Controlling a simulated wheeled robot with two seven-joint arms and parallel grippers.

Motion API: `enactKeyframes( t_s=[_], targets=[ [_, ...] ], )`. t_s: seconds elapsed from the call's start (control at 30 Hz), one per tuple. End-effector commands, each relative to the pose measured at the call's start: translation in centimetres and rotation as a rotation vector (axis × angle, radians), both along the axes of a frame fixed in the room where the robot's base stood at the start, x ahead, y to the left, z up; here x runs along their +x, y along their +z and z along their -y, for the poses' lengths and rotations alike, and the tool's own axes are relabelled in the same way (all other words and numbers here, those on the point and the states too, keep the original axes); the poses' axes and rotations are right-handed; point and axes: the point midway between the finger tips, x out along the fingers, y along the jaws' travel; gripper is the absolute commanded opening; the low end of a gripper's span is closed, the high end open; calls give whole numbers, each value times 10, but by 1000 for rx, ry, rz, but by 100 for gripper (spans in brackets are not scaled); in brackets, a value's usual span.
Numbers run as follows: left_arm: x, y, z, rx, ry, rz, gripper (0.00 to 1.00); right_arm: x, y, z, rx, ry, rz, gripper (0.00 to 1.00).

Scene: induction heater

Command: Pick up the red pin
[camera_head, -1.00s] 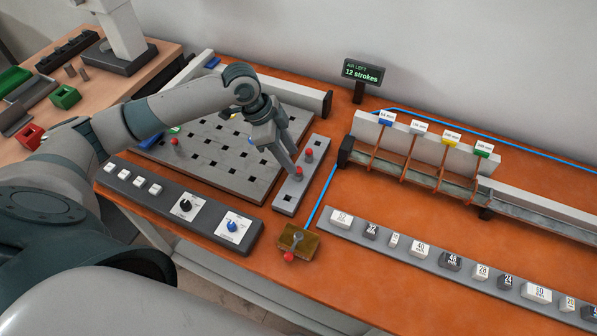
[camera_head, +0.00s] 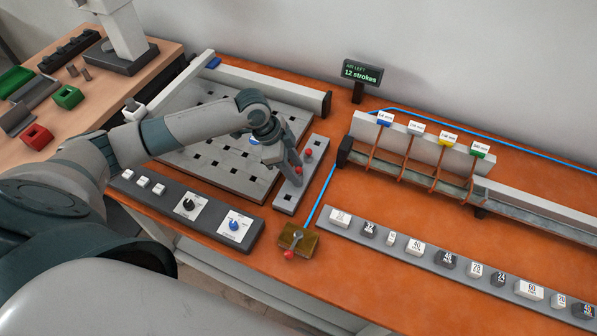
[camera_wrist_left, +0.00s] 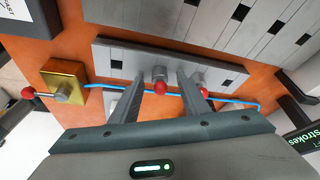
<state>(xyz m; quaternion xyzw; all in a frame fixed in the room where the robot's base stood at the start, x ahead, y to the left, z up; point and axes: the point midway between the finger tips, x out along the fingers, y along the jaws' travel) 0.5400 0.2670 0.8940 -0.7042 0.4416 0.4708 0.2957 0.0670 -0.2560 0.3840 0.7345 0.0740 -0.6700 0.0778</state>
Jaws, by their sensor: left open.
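Two red-topped pins stand in a narrow grey strip (camera_head: 284,203). The nearer red pin (camera_head: 299,170) is at my left gripper (camera_head: 296,167), and the farther red pin (camera_head: 308,153) stands just beyond it. In the left wrist view, one red pin (camera_wrist_left: 160,88) with a grey body shows between the two spread fingers of my left gripper (camera_wrist_left: 161,80). The other red pin (camera_wrist_left: 203,90) is partly hidden behind the right finger. The left gripper is open; I cannot tell whether a finger touches a pin. My right gripper is not in view.
A grey perforated board (camera_head: 220,175) lies left of the strip, partly hidden by my arm. A brass block (camera_head: 297,240) with a red-knobbed lever stands in front. A knob panel (camera_head: 210,208) lies at the near left.

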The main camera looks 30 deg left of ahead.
Motion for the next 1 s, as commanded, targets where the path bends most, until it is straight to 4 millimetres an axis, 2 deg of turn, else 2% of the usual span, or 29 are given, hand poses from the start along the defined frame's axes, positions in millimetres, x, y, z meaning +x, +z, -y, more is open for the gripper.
enactKeyframes(
  t_s=[0.37, 0.53, 1.0],
  targets=[
    [0, 0, 0, 0, 0, 0, 42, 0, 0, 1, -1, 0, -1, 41],
    [0, 0, 0, 0, 1, 0, 1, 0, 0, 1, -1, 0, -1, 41],
    [1, 6, 0, -1, 0, 2, 0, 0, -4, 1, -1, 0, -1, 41]
  ],
)
